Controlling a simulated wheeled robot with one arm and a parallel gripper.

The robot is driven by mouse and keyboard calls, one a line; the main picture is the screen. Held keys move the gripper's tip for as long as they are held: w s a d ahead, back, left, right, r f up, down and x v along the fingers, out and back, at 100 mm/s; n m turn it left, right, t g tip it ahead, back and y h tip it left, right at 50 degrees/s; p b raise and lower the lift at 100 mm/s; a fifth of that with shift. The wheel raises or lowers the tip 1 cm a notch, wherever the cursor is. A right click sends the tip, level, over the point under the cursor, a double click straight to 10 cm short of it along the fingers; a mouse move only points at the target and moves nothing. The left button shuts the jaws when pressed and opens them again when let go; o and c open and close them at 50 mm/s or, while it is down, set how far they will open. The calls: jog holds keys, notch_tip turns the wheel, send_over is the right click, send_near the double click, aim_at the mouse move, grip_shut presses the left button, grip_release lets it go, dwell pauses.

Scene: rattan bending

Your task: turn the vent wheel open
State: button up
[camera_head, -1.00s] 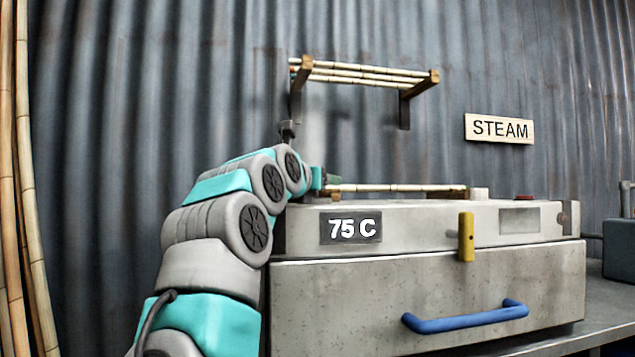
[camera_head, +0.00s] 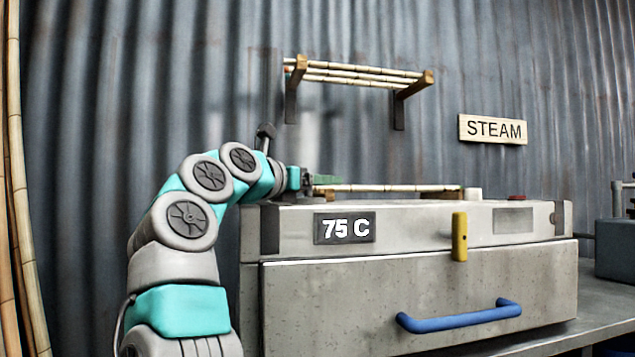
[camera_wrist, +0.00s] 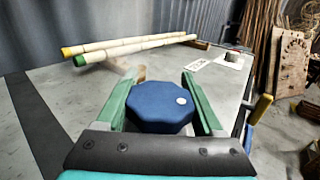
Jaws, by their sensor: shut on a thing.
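The vent wheel (camera_wrist: 160,108) is a blue, many-sided knob with a small white dot towards the right of its top. In the wrist view it sits between the two green fingers of my gripper (camera_wrist: 163,100), one on each side, and the gripper is shut on it. In the head view my gripper (camera_head: 318,180) is at the top left of the grey steam box (camera_head: 420,300). The wheel is hidden there.
Bamboo poles (camera_wrist: 130,47) with yellow and green ends lie on the box top beyond the wheel. A blue handle (camera_head: 460,318) and a yellow latch (camera_head: 459,237) stick out in front. A wall rack (camera_head: 360,75) hangs above.

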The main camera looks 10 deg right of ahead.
jog(key=shift+r, duration=0.1)
dwell(0.6)
jog(key=o, duration=1.4)
jog(key=shift+c, duration=0.2)
jog(key=shift+s, duration=0.1)
jog(key=shift+v, duration=3.9)
jog(key=shift+a, duration=0.15)
